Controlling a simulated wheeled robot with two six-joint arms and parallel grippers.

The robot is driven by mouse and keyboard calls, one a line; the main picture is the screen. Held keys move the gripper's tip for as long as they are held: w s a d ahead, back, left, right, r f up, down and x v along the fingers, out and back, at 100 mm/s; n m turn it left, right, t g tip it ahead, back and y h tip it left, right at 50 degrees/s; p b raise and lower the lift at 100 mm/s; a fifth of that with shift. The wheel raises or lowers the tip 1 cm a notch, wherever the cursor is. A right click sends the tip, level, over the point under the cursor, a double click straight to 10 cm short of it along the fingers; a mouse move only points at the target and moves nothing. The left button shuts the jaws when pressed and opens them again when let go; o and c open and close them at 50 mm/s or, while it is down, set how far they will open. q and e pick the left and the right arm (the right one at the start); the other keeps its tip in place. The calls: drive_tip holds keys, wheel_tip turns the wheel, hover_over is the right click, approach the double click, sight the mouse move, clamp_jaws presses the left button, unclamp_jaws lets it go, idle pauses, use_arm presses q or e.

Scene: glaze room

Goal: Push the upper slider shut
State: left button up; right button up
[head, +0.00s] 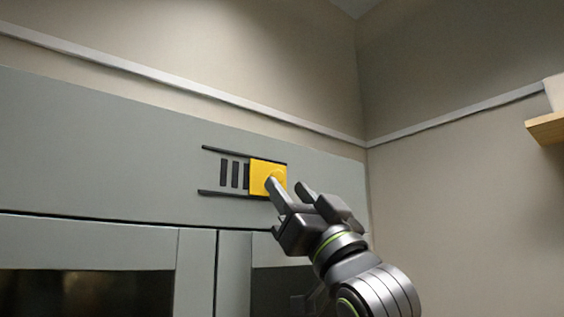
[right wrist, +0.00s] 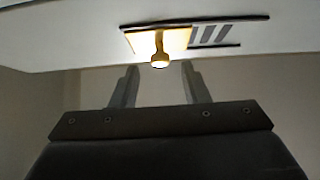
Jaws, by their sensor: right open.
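The upper slider is a yellow plate (head: 259,175) between two dark rails on the grey panel (head: 120,155). It stands at the right end of the rails, with several dark vent slots (head: 234,174) uncovered to its left. In the right wrist view the yellow plate (right wrist: 174,41) has a round knob (right wrist: 160,61) standing out from it. My right gripper (head: 288,184) is open, its fingers pointing up at the plate. One fingertip overlaps the plate in the head view; I cannot tell if it touches. In the right wrist view the knob shows beyond and between the fingertips (right wrist: 160,72). My left gripper is not in view.
Below the panel are grey framed doors with dark panes (head: 90,292). A wooden shelf (head: 547,128) with a pale object on it juts from the right wall. A light rail (head: 180,82) runs along the walls. The space right of my right gripper looks free.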

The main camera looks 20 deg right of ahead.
sight(280, 178)
drive_tip(key=shift+p+x, duration=0.7)
drive_tip(key=shift+x, duration=1.05)
drive_tip(key=shift+c, duration=0.3)
clamp_jaws()
